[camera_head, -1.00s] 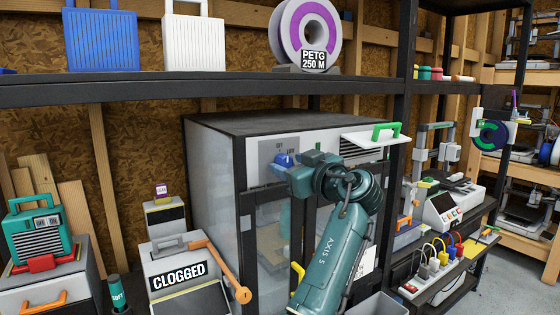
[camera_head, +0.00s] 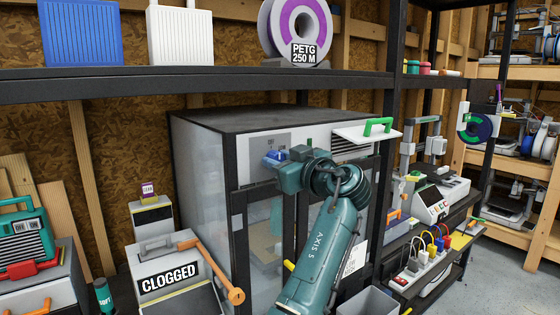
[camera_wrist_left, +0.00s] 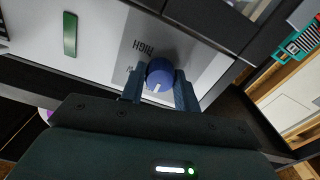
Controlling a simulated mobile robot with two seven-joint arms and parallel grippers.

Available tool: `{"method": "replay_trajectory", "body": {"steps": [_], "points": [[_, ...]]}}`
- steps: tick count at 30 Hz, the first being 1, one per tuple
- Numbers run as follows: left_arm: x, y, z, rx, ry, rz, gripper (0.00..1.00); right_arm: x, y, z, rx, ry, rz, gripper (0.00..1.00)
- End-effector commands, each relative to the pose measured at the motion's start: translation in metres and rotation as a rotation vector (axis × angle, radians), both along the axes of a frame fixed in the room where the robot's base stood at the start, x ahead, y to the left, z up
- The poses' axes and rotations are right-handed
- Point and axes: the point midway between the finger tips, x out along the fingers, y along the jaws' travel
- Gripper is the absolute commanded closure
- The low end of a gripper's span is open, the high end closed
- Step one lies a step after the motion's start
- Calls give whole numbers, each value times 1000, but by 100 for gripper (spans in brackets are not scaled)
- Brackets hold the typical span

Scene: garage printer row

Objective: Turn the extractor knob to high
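The extractor knob (camera_wrist_left: 160,74) is round and blue with a white pointer line. It sits on a light grey plate (camera_wrist_left: 205,62) with a dark "HIGH" label, upside down in the left wrist view. There the pointer faces the bottom of the picture, away from "HIGH". My left gripper (camera_wrist_left: 161,88) has one finger on each side of the knob, close against it, and looks shut on it. In the head view, my left gripper (camera_head: 281,160) is at the front of the grey enclosure (camera_head: 250,120), partly covering the knob. My right gripper is out of view.
A shelf edge (camera_head: 200,87) runs above the enclosure. A white flap with a green handle (camera_head: 378,126) sticks out right of the gripper. A "CLOGGED" box with an orange lever (camera_head: 215,268) stands at the left. A power strip (camera_head: 425,262) is at the lower right.

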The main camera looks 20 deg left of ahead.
Motion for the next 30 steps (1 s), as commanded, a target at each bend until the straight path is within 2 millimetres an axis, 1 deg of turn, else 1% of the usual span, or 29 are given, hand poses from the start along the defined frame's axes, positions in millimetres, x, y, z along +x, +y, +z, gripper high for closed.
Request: {"method": "replay_trajectory", "body": {"steps": [1,8,14,20,26,30], "points": [[0,0,0,0,0,0,73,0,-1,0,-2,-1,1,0],[0,0,0,0,0,0,92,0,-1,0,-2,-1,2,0],[0,0,0,7,7,0,92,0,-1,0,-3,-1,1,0],[0,0,1,48,60,0,92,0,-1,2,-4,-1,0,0],[0,0,2,135,170,0,92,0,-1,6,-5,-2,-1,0],[0,0,2,214,272,0,92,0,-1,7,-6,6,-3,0]]}}
